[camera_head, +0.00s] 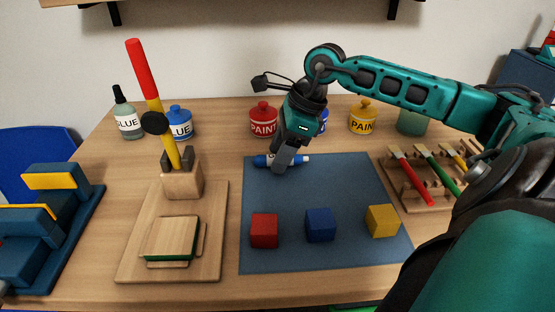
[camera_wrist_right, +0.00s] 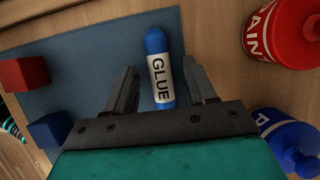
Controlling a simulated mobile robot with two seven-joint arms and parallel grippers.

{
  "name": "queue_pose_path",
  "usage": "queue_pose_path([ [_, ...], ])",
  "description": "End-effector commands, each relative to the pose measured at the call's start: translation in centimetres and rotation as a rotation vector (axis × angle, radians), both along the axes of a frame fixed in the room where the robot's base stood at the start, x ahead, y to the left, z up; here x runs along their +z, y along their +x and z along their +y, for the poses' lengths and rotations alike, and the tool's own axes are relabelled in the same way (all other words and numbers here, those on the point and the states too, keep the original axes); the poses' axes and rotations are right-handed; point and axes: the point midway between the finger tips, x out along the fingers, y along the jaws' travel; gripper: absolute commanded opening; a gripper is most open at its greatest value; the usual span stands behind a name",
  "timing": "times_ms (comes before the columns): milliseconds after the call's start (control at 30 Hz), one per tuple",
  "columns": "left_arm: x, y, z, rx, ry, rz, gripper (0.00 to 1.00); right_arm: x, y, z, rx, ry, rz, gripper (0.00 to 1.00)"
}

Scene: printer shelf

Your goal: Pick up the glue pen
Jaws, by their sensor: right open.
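The glue pen is a blue and white stick (camera_head: 301,159) lying at the far edge of the blue mat (camera_head: 330,195) in the head view. In the right wrist view the glue pen (camera_wrist_right: 159,68) shows its GLUE label and lies between the two fingers. My right gripper (camera_head: 282,168) is over the pen and partly hides it in the head view. In the wrist view its fingers (camera_wrist_right: 160,90) are open, one on each side of the pen, with gaps visible. My left gripper is not in view.
Red (camera_head: 264,231), blue (camera_head: 320,225) and yellow (camera_head: 382,221) cubes sit on the mat's near part. A red paint pot (camera_head: 263,120) and yellow paint pot (camera_head: 363,118) stand behind it. A brush rack (camera_head: 420,196) is right; a wooden board (camera_head: 128,262) is left.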

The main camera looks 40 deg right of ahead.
Motion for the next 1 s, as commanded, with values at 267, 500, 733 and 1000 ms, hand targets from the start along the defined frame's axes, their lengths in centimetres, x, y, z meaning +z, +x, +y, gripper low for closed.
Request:
queue_pose_path([
  [267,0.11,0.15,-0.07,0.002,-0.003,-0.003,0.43,0.02,0.01,-0.04,0.0,-0.001,-0.001,0.47],
  [500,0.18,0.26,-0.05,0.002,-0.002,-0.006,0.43,0.02,0.0,-0.04,0.0,0.0,0.0,0.24],
  [733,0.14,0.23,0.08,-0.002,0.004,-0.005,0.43,0.03,0.0,-0.05,0.0,0.0,0.0,0.02],
  [1000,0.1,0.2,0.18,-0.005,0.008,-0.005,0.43,0.05,0.0,-0.04,0.0,-0.001,-0.001,0.0],
])
